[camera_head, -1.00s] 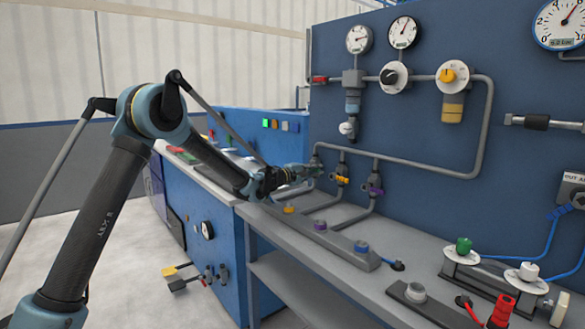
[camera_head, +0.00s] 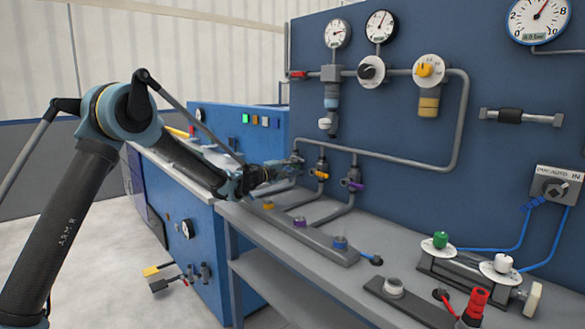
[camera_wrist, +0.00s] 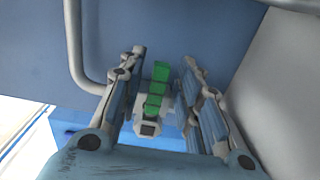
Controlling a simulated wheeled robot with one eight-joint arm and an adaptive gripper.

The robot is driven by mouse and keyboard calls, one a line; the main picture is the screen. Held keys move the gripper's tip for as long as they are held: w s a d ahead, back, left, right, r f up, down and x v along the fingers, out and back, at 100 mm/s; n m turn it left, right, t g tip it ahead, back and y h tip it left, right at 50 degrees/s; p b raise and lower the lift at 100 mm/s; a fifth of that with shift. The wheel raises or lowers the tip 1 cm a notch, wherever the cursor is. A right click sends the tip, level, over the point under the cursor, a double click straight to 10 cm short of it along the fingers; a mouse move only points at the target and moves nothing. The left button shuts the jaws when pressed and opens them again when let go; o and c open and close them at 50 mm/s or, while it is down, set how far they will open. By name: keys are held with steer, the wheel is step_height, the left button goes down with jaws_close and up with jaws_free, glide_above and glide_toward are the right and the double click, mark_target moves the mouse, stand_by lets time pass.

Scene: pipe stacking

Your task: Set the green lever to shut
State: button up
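The green lever (camera_wrist: 156,90) shows in the wrist view as a segmented green handle on a grey valve body (camera_wrist: 149,127). It lies between the two fingers of my gripper (camera_wrist: 162,66), with a visible gap on each side. My gripper is open around the lever and does not visibly touch it. In the head view my gripper (camera_head: 287,168) is at the left end of the valve row, in front of the blue panel, and hides the green lever there.
A yellow lever (camera_head: 321,175) and a purple lever (camera_head: 355,186) sit on valves just right of my gripper. A grey pipe (camera_head: 400,158) runs above them along the panel. The grey bench (camera_head: 300,262) below carries a strip with coloured knobs.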

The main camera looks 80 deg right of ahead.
steer(key=shift+w, duration=0.1)
steer(key=shift+w+a, duration=0.15)
steer(key=shift+a, duration=0.05)
steer(key=v, duration=0.7)
stand_by(0.6)
